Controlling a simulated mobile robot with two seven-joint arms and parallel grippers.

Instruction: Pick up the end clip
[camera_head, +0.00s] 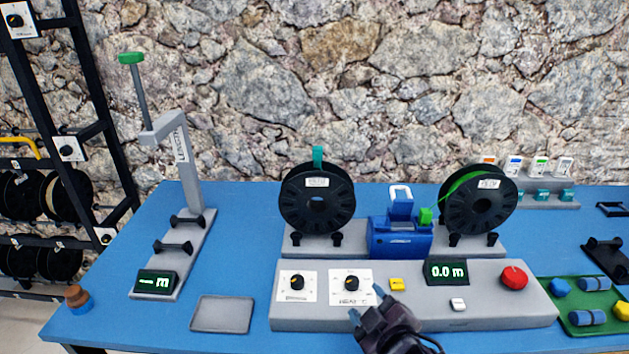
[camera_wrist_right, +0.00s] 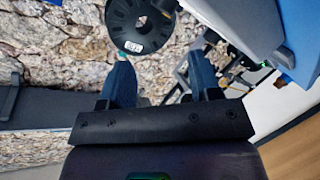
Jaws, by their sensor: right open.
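A teal clip (camera_head: 318,155), which looks like the end clip, sits upright on the top rim of the left black spool (camera_head: 298,213). More small teal clips (camera_head: 541,196) stand on a grey rack at the back right, so I cannot tell for certain which is meant. My right gripper (camera_head: 366,302) is open and empty above the front of the grey control panel, in front of and below the left spool. In the right wrist view its two fingers (camera_wrist_right: 163,82) are apart with nothing between them, and the spool shows beyond. My left gripper is not in view.
A blue splicing unit (camera_head: 400,240) stands between the left spool and a right spool (camera_head: 479,210) with green filament. The control panel (camera_head: 420,312) has knobs and a red button. A grey tray (camera_head: 222,314) and a length stand (camera_head: 180,250) are on the left. A green tray (camera_head: 598,328) is right.

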